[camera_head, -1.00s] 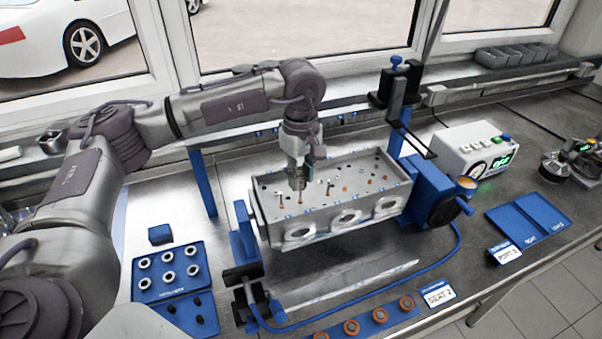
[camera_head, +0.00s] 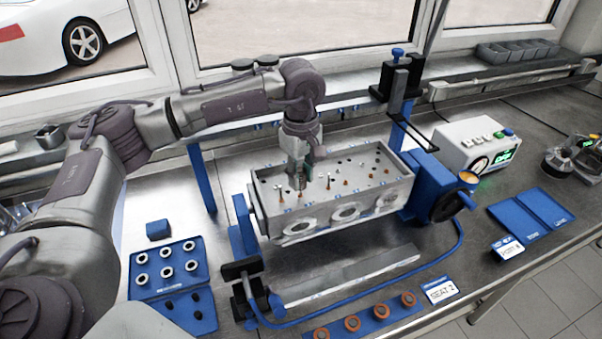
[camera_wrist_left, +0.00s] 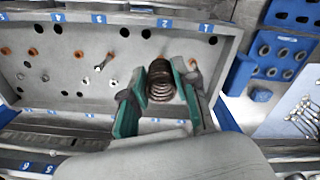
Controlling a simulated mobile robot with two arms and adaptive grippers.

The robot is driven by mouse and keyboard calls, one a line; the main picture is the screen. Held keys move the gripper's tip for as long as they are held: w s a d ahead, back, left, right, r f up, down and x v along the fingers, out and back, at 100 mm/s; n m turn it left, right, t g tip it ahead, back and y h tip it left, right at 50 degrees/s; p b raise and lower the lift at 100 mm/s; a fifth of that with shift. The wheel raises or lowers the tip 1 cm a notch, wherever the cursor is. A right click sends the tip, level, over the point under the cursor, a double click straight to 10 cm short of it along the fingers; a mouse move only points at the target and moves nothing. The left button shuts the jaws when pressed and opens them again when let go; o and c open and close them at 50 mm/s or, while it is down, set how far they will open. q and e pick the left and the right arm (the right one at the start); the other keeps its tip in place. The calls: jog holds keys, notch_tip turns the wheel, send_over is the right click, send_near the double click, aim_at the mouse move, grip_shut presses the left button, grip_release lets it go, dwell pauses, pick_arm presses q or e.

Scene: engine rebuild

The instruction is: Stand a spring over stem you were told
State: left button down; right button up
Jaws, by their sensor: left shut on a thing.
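My left gripper (camera_head: 298,180) is over the left part of the grey cylinder head (camera_head: 330,213). In the left wrist view it (camera_wrist_left: 158,95) is shut on a dark coil spring (camera_wrist_left: 160,80), with a green-padded finger on each side. The spring stands upright between the pads, over the head's top face; whether a stem is inside it is hidden. Stems with orange seals stand on the head, one beside the right finger (camera_wrist_left: 193,62) and others to the left (camera_wrist_left: 110,56). A card (camera_head: 440,290) reads SEAT 2. My right gripper is not in view.
The head sits in a blue stand (camera_head: 432,190). A blue tray of ring-shaped parts (camera_head: 140,290) lies left. A blue strip with several orange-brown parts (camera_head: 375,320) lies in front. A tester box (camera_head: 478,143) and a two-part blue tray (camera_head: 532,215) are at right.

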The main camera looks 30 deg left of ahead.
pick_arm(q)
jog(key=shift+f+b, duration=1.1)
jog(key=shift+f, duration=0.3)
jog(key=c, duration=0.8)
grip_release()
jog(key=shift+r, duration=0.15)
notch_tip(320, 180, up, 12)
